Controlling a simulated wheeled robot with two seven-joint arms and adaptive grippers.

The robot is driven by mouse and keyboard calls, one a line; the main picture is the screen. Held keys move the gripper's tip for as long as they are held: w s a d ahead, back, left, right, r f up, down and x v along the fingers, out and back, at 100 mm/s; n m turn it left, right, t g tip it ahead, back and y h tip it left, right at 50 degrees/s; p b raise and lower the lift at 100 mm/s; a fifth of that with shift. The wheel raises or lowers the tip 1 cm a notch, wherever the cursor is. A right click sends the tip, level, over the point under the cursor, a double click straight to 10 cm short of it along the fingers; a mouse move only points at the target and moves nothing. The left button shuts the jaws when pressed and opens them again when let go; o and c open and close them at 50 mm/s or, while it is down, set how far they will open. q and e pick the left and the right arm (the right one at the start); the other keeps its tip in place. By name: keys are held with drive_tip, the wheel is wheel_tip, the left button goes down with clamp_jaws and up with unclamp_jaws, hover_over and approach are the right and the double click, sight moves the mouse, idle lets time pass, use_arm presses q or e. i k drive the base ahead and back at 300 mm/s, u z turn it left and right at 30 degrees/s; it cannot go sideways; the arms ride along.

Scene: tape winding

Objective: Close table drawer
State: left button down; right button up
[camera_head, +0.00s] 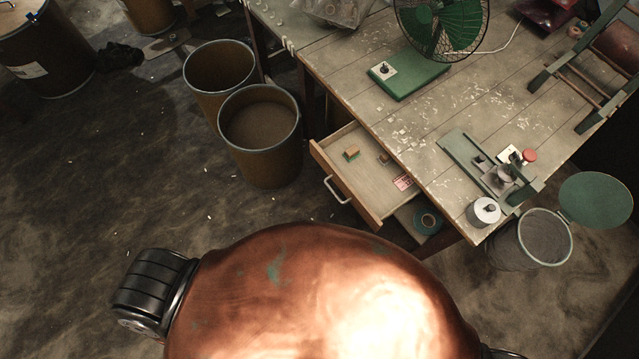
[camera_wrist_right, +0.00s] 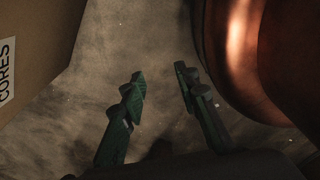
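The wooden table (camera_head: 345,65) has its drawer (camera_head: 362,192) pulled out on the left side in the head view. A metal handle (camera_head: 336,189) is on the drawer's front. Small items, including a small block (camera_head: 351,154) and a red-and-white card (camera_head: 402,182), lie in the drawer. My right gripper (camera_wrist_right: 160,83) shows in the right wrist view with its two green fingers apart and nothing between them. It is over the floor, and the drawer is not seen in that view. My left gripper is not in view.
Two brown drums (camera_head: 260,136) (camera_head: 218,75) stand left of the drawer. A green fan (camera_head: 441,25) and a tape device (camera_head: 490,170) are on the table. An open bin (camera_head: 531,240) stands at right. A box marked CORES (camera_wrist_right: 30,50) is at the wrist view's left. Floor before the drawer is clear.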

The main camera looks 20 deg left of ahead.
sight(369, 186)
drive_tip(key=z, duration=1.4)
drive_tip(key=k, duration=0.55)
drive_tip(key=u, duration=1.35)
